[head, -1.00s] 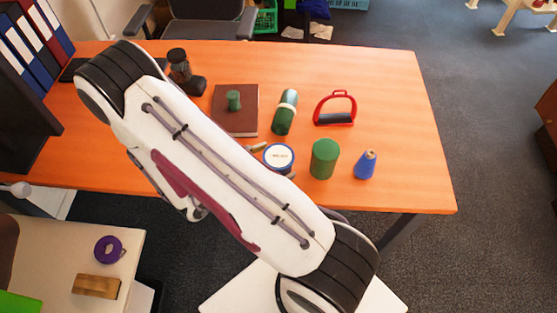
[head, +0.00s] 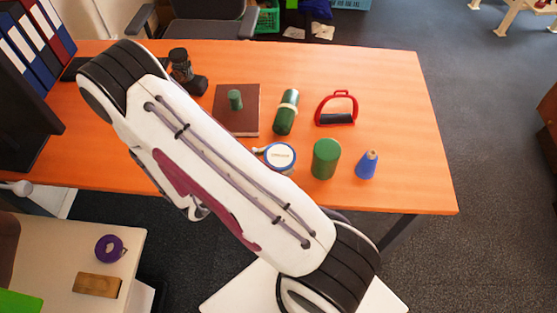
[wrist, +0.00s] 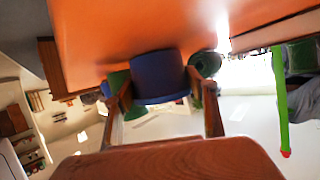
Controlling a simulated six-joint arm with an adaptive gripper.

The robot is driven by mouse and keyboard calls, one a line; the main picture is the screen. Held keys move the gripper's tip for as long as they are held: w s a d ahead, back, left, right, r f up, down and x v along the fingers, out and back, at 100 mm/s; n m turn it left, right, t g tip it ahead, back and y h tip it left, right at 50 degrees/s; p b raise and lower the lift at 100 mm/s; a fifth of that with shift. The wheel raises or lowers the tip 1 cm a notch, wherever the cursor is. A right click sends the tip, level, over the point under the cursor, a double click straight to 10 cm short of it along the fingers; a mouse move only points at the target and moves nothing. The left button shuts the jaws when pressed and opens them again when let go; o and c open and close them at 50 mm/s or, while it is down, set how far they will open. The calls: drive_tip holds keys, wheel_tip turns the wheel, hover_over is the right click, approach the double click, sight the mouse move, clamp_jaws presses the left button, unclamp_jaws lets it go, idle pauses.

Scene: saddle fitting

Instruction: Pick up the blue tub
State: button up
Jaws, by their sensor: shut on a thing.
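The blue tub (head: 280,157) has a white lid with a label and shows in the head view beside my arm, near the front of the orange desk. In the wrist view the tub (wrist: 158,78) fills the middle, between the two brown fingers of my gripper (wrist: 163,90). The gripper is shut on the tub, one finger at each side. In the head view my forearm hides most of the gripper. I cannot tell whether the tub is clear of the desk.
On the orange desk (head: 400,110), a green cylinder (head: 325,159) stands close right of the tub, with a blue cone (head: 367,165) beyond. Behind are a green roll (head: 286,112), a red stirrup (head: 337,108) and a brown book (head: 246,123) bearing a small green piece. The desk's right side is clear.

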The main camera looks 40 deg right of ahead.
sight(275, 158)
drive_tip(key=shift+r, duration=0.2)
drive_tip(key=shift+r, duration=4.8)
drive_tip(key=shift+r, duration=0.2)
